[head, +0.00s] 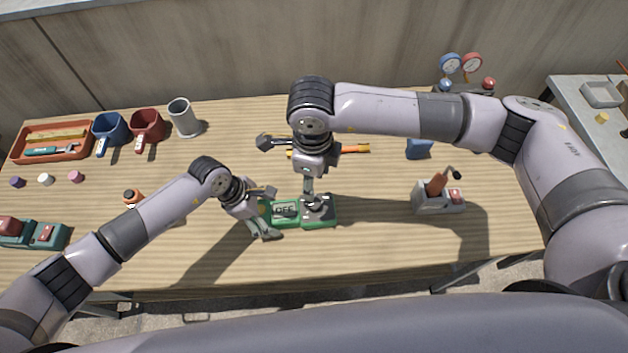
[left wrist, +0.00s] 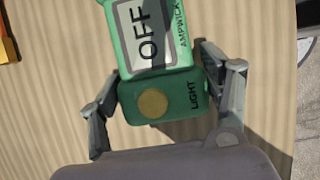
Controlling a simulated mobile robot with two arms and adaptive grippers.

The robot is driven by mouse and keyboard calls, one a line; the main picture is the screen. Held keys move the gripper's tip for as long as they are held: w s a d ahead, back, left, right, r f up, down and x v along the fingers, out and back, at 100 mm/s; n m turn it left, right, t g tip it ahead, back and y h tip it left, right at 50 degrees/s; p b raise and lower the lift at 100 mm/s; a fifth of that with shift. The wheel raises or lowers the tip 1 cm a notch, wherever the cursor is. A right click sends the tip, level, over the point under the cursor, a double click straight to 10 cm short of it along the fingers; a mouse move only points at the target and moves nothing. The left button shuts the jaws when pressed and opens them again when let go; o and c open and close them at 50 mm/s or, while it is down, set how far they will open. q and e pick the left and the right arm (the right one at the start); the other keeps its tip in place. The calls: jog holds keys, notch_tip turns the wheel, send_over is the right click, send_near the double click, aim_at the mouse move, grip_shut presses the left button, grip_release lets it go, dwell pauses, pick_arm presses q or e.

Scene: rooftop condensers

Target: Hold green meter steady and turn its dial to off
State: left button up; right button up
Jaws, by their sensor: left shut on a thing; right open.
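The green meter (head: 284,211) lies flat on the wooden table, its screen at the left and its dark dial panel (head: 331,213) at the right. The screen reads OFF, also in the left wrist view (left wrist: 146,38). My left gripper (head: 268,213) is shut on the meter's left end, one finger along each long side; that end, with a yellow round button and the word LIGHT, shows in the left wrist view. My right gripper (head: 314,198) points down, open, over the dial. It hides most of the dial, so I cannot tell the dial's position or whether the fingers touch it.
A yellow-orange tool (head: 354,149) lies behind my right gripper. Blue and red mugs (head: 148,126), a grey cup (head: 184,117) and an orange tray (head: 78,153) stand back left. The table's front strip is clear.

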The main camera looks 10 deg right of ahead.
aim_at(315, 203)
jog(key=f+m, duration=0.1)
jog(key=f, duration=0.3)
jog(key=f+m, duration=0.2)
jog(key=f, duration=0.2)
jog(key=f+m+g, duration=0.1)
jog(key=f+m, duration=0.1)
jog(key=f, duration=0.2)
jog(key=shift+w+d+y, duration=0.15)
jog(key=shift+w+y, duration=0.15)
jog(key=shift+w, duration=0.1)
grip_shut()
jog(key=shift+n, duration=1.5)
